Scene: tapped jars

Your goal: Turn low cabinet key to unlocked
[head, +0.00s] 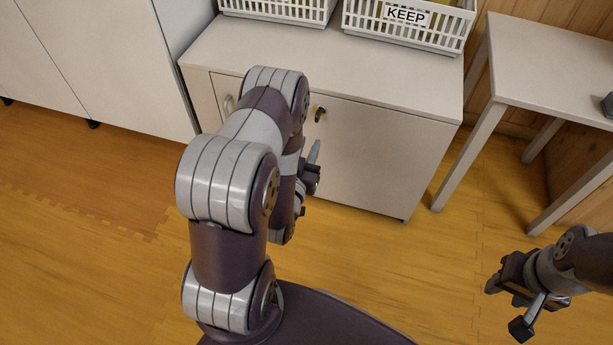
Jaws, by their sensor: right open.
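The low cabinet (375,150) stands ahead with its doors facing me. A small dark key (319,114) sits in the lock near the top edge of the right-hand door. My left gripper (312,160) is just below the key in the picture and looks apart from it. My own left arm hides part of this gripper, so its jaw opening is unclear. My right gripper (507,307) is open and empty over the floor at the lower right, far from the key. The key's exact turn is too small to read.
A curved handle (228,104) is on the left door, partly beside my arm. White baskets stand on the cabinet top, one labelled KEEP (405,28). A table (550,70) stands to the right, a tall white cabinet (100,60) to the left. The floor between is clear.

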